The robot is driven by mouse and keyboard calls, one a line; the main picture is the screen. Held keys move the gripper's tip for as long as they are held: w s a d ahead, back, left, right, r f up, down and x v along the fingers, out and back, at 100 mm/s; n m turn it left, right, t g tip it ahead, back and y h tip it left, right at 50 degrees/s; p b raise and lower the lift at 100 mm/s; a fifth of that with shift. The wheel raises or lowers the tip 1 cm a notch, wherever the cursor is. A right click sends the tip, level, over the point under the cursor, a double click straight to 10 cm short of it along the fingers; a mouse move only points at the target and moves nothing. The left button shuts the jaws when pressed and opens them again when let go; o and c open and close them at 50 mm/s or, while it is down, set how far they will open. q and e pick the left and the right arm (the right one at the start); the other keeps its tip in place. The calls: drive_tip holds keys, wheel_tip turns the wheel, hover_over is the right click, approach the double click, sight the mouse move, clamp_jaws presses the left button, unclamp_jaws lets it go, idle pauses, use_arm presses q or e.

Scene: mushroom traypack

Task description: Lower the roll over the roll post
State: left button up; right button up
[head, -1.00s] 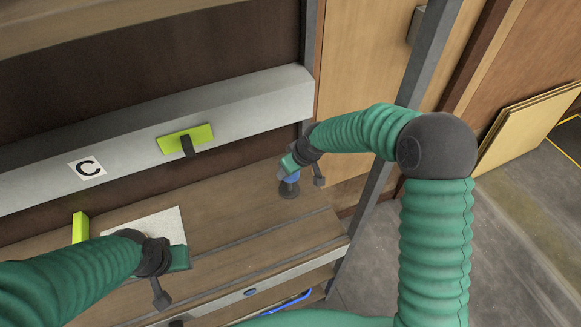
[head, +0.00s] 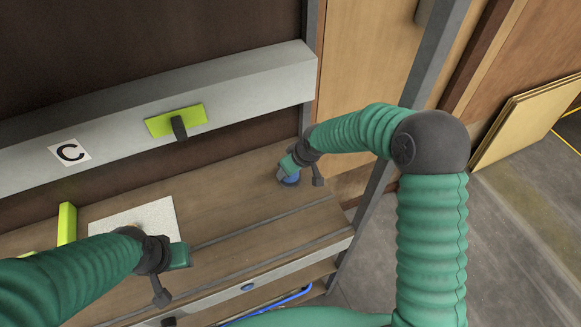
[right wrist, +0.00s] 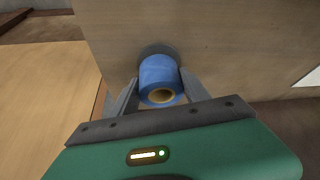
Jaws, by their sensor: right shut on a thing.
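A blue roll (right wrist: 160,75) with a yellowish core is between the two fingers of my right gripper (right wrist: 155,92), which is shut on it. In the head view the blue roll (head: 290,180) shows under my right gripper (head: 288,172), low over the back right of the wooden bench. The roll post's dark round base (right wrist: 154,49) shows just beyond the roll in the right wrist view. The post's shaft is hidden, and I cannot tell whether the roll touches the base. My left gripper (head: 183,257) hangs over the bench at the left; its fingers are hidden.
A pale square sheet (head: 150,215) lies on the bench by my left gripper. A yellow-green block (head: 66,223) stands left of it. A metal upright (head: 405,105) stands right of the bench.

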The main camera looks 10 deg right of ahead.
drive_tip(key=shift+a+f, duration=0.1)
drive_tip(key=shift+f, duration=0.3)
drive_tip(key=o, duration=1.5)
drive_tip(key=p+v, duration=0.1)
drive_tip(key=v, duration=1.5)
drive_tip(key=shift+s+r, duration=0.1)
drive_tip(key=shift+r, duration=0.25)
